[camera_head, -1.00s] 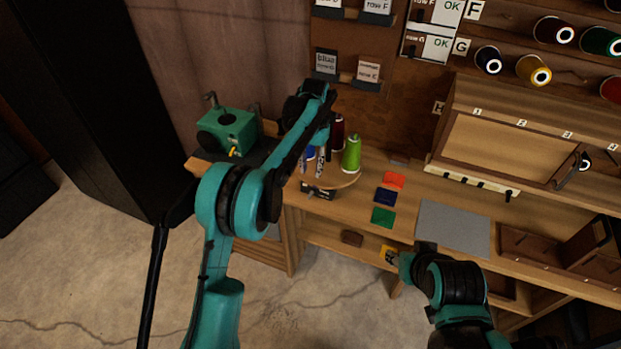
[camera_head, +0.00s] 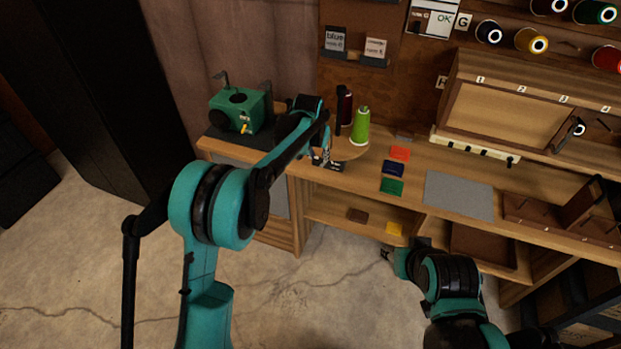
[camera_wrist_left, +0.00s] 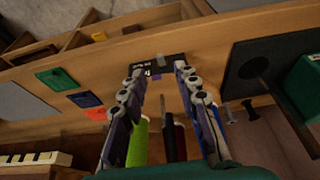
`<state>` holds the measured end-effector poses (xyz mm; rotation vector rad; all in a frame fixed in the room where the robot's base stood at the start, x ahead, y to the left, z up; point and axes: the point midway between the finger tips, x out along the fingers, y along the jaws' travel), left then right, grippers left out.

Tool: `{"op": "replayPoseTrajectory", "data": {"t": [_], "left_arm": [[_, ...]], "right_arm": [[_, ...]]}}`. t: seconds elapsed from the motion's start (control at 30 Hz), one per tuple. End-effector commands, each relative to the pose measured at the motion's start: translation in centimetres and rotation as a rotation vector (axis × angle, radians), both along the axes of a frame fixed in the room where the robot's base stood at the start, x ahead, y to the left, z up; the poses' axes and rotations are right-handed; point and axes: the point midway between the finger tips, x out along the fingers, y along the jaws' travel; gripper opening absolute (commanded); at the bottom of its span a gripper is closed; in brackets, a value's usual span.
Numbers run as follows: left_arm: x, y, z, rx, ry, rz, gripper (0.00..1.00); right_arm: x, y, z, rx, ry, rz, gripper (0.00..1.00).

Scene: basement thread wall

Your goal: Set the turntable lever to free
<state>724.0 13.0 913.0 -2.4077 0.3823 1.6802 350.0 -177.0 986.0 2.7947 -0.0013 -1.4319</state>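The turntable (camera_head: 354,152) is a round wooden disc on the bench, carrying a green spool (camera_head: 361,128) and a dark red spool (camera_head: 346,109). A black lettered plate (camera_head: 338,166) sits at the bench front below it, partly hidden by my left gripper (camera_head: 322,157). In the left wrist view, my left gripper (camera_wrist_left: 160,74) is open, its fingertips either side of the plate (camera_wrist_left: 145,66). A small grey piece (camera_wrist_left: 160,59) on the plate may be the lever; its setting is unreadable. Nothing shows held. My right gripper (camera_head: 388,255) is low before the bench, its fingers too small to judge.
A green machine (camera_head: 238,110) stands on a dark base left of the turntable. Orange, blue and green cards (camera_head: 392,187) and a grey mat (camera_head: 459,195) lie to the right. A lower shelf (camera_head: 335,210) runs below; the floor in front is clear.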

Motion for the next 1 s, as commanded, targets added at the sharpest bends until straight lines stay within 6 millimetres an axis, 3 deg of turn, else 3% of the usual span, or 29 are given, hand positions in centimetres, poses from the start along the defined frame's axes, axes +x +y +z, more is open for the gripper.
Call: {"op": "replayPoseTrajectory", "data": {"t": [0.17,0.6,0.97,1.0], "left_arm": [[0.7,-0.5,-1.1,-0.016,-0.045,0.001,0.31],[3.0,-1.2,-6.9,-0.016,-0.042,0.001,0.31],[3.2,-1.3,-7.3,-0.016,-0.042,0.001,0.31],[3.2,-1.3,-7.3,-0.016,-0.042,0.001,0.20]], "right_arm": [[0.0,0.0,-0.7,0.000,-0.001,0.000,0.40],[0.0,0.0,-3.2,0.000,0.000,0.000,0.40],[0.0,0.0,-3.2,0.000,0.000,0.000,0.40],[0.0,0.0,-3.2,0.000,0.000,0.000,0.40]]}}
